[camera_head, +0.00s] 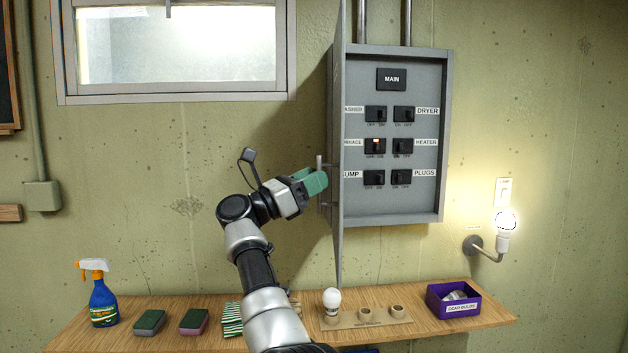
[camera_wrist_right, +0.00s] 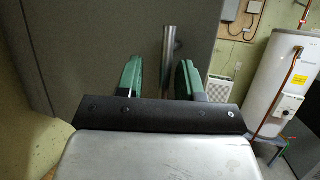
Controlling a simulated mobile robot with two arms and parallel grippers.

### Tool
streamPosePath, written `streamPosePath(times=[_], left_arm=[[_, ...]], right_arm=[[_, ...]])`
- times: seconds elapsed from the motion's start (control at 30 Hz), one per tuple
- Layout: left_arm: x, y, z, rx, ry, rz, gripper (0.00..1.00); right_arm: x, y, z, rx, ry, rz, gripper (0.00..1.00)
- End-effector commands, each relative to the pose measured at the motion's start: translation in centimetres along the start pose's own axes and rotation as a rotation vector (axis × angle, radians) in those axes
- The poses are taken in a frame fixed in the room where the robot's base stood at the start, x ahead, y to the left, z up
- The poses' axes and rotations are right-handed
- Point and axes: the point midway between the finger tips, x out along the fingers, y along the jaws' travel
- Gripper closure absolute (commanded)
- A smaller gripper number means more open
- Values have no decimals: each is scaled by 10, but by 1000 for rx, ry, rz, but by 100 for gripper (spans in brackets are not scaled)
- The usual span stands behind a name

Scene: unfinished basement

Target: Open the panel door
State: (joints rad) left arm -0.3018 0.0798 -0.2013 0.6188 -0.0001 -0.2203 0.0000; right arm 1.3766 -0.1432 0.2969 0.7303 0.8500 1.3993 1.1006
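The grey panel door (camera_head: 339,120) stands swung out from the breaker box (camera_head: 446,130) on the wall, seen nearly edge-on in the head view. The box's inside with its labelled switches shows. The door's metal handle (camera_head: 319,168) sticks out on its left face. My right gripper (camera_head: 318,180), with green fingers, is at the handle. In the right wrist view, the handle bar (camera_wrist_right: 169,50) stands between the spread fingertips (camera_wrist_right: 158,72), nearer the right one, with a clear gap to the left one. My left gripper is not in view.
Below is a wooden shelf (camera_head: 400,335) with a spray bottle (camera_head: 103,303), sponges (camera_head: 150,322), a bulb (camera_head: 331,300) in a holder and a purple box (camera_head: 436,304). A lit bulb (camera_head: 505,222) on a wall fixture is at right.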

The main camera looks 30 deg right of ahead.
Motion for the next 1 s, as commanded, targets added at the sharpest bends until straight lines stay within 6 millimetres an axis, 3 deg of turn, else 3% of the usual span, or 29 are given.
streamPosePath(times=[0.5, 0.7, 1.0], left_arm=[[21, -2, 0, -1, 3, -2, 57], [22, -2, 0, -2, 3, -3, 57], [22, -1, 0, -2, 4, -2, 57]], right_arm=[[-91, 0, 0, 1, 0, 1, 63], [-103, -1, 1, 3, -1, -1, 63], [-103, -1, 1, 2, -1, -1, 63]])
